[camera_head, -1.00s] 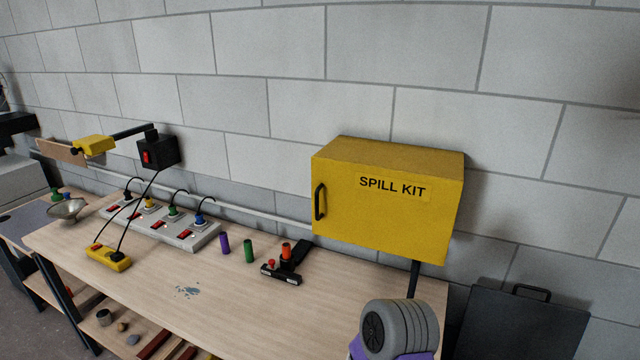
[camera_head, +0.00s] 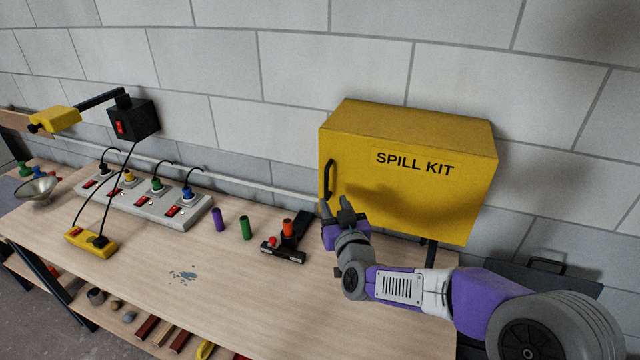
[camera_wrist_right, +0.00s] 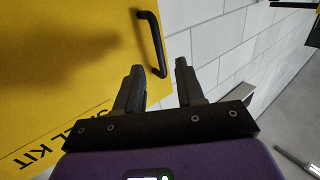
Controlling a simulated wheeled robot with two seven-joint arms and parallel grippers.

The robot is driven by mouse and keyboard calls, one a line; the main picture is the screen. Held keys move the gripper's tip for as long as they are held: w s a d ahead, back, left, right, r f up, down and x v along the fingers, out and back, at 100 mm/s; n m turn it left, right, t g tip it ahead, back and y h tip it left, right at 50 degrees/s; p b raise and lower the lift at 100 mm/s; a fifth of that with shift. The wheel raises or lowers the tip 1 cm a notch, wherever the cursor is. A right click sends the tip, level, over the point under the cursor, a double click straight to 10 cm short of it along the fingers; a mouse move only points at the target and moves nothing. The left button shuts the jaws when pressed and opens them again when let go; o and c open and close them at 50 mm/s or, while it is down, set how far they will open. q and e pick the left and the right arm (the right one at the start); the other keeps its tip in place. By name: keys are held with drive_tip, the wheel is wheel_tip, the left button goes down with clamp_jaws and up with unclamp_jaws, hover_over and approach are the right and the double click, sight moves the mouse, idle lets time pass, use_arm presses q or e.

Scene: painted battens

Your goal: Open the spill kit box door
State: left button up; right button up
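The yellow spill kit box (camera_head: 405,200) is fixed against the block wall above the right end of the bench, and its front door is shut. A black bar handle (camera_head: 328,179) is at the left edge of the door. My right gripper (camera_head: 335,204) is just below the handle, with its fingers pointing up toward it. In the right wrist view the gripper (camera_wrist_right: 158,68) is open, and the lower end of the handle (camera_wrist_right: 154,42) appears between its fingertips; I cannot tell whether they touch. My left gripper is not in view.
The wooden bench (camera_head: 140,285) holds a power strip (camera_head: 140,207), purple (camera_head: 218,220) and green (camera_head: 246,228) cylinders, and a black tool with orange parts (camera_head: 287,240) left of my right gripper. A dark panel stands behind my right arm.

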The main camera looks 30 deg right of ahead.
sight(327, 186)
drive_tip(key=shift+x, duration=3.4)
drive_tip(key=shift+r, duration=0.1)
clamp_jaws()
